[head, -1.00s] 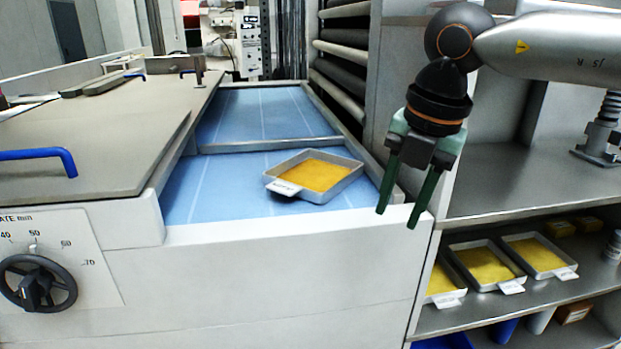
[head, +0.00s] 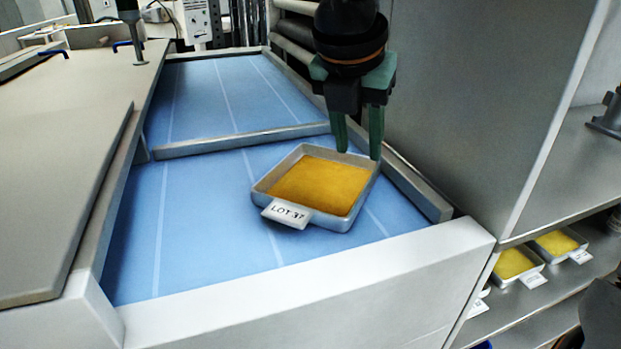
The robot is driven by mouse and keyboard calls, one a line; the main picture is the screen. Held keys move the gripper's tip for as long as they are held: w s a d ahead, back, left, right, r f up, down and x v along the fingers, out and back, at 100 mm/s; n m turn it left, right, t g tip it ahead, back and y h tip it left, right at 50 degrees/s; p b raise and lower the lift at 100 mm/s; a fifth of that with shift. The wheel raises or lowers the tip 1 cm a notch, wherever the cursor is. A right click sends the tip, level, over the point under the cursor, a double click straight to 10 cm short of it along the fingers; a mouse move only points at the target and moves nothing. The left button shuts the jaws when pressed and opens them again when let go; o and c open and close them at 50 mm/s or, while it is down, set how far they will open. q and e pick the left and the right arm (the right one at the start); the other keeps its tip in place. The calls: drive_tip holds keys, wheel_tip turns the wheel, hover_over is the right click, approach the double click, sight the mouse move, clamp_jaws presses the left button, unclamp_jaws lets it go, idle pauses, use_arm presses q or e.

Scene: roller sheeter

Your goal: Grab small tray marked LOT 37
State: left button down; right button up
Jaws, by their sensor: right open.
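The small tray (head: 345,222) is a shallow metal tray with a yellow-orange filling. Its front tag (head: 286,212) reads LOT 37. It lies flat on the blue belt (head: 200,240), turned at an angle, in the near section. My right gripper (head: 358,154) is open and points down at the tray's far right edge. Its fingertips overlap the far rim in the head view; I cannot tell whether they touch it. My left gripper is not in view.
A metal crossbar (head: 240,141) spans the belt behind the tray, and a side rail (head: 415,188) runs on its right. A white front ledge (head: 300,290) edges the machine. Similar yellow trays (head: 513,264) sit on a lower shelf at right.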

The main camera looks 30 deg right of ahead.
hover_over(362, 193)
drive_tip(key=s+a, duration=0.2)
drive_tip(key=f, duration=0.4)
drive_tip(key=shift+w+a+f, duration=0.15)
drive_tip(key=shift+w, duration=0.1)
drive_tip(key=x, duration=0.6)
drive_tip(key=shift+p, duration=0.3)
use_arm(q)
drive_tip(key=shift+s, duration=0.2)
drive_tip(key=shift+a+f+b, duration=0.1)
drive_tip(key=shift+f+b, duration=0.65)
drive_tip(key=shift+b, duration=0.05)
use_arm(e)
drive_tip(key=shift+f, duration=0.25)
drive_tip(key=shift+c, duration=0.3)
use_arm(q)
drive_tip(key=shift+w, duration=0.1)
use_arm(e)
clamp_jaws()
